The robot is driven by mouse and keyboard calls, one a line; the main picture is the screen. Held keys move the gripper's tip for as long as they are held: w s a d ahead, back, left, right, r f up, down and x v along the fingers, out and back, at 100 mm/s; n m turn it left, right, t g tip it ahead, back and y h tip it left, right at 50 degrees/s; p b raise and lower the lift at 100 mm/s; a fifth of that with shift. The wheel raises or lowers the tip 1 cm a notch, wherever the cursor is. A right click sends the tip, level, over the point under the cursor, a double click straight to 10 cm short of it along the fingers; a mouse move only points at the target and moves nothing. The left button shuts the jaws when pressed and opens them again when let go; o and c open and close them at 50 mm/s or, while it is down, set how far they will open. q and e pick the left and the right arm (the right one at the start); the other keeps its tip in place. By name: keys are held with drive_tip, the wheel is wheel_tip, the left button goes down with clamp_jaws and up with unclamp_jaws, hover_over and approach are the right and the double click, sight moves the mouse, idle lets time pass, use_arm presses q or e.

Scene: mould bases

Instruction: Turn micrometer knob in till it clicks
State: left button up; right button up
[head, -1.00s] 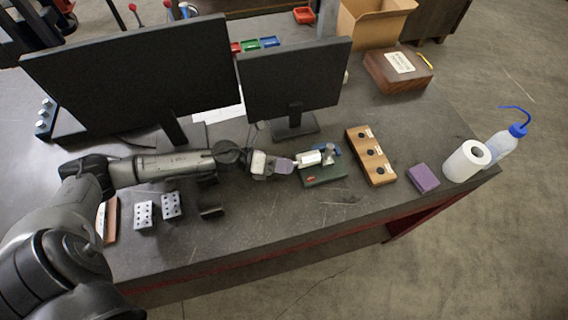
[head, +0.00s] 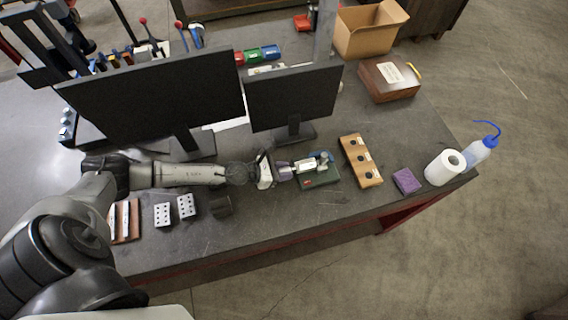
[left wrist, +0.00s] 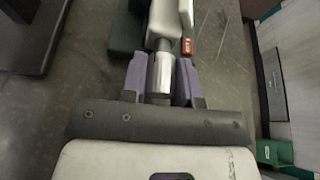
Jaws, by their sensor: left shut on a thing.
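The micrometer (head: 306,164) lies level in a dark green stand (head: 320,180) on the bench, in front of the smaller monitor. Its white sleeve (left wrist: 164,22) and silver knob (left wrist: 160,72) show in the left wrist view. My left gripper (head: 285,170) comes in from the left, in line with the micrometer. Its two purple fingers (left wrist: 161,82) lie on either side of the knob and are shut on it. The knob's far end is hidden by the gripper. My right gripper is in neither view.
Two monitors (head: 295,95) stand close behind my left arm. A wooden block with dark round pieces (head: 361,160), a purple block (head: 406,181), a paper roll (head: 445,167) and a wash bottle (head: 480,152) stand to the right. Metal hole blocks (head: 187,206) lie front left. Bare bench lies in front of the stand.

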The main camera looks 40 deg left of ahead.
use_arm(q)
drive_tip(key=m+p, duration=0.1)
drive_tip(key=p, duration=0.1)
drive_tip(key=m+y+p, duration=0.1)
drive_tip(key=shift+d+r+t+p, duration=0.1)
drive_tip(key=shift+r+t+p, duration=0.15)
drive_tip(key=shift+t+p, duration=0.15)
drive_tip(key=shift+f+m+t+y+p, duration=0.1)
drive_tip(key=shift+m+t+y+p, duration=0.3)
drive_tip(key=shift+m+y+p, duration=0.55)
drive_tip(key=m+t, duration=0.1)
drive_tip(key=m, duration=0.1)
drive_tip(key=shift+f+m+y, duration=0.15)
drive_tip(key=shift+m+y, duration=0.2)
drive_tip(key=shift+m+t+y, duration=0.3)
drive_tip(key=shift+m+t, duration=0.4)
drive_tip(key=shift+m, duration=0.5)
drive_tip(key=o, duration=0.9)
drive_tip(key=shift+o, duration=0.2)
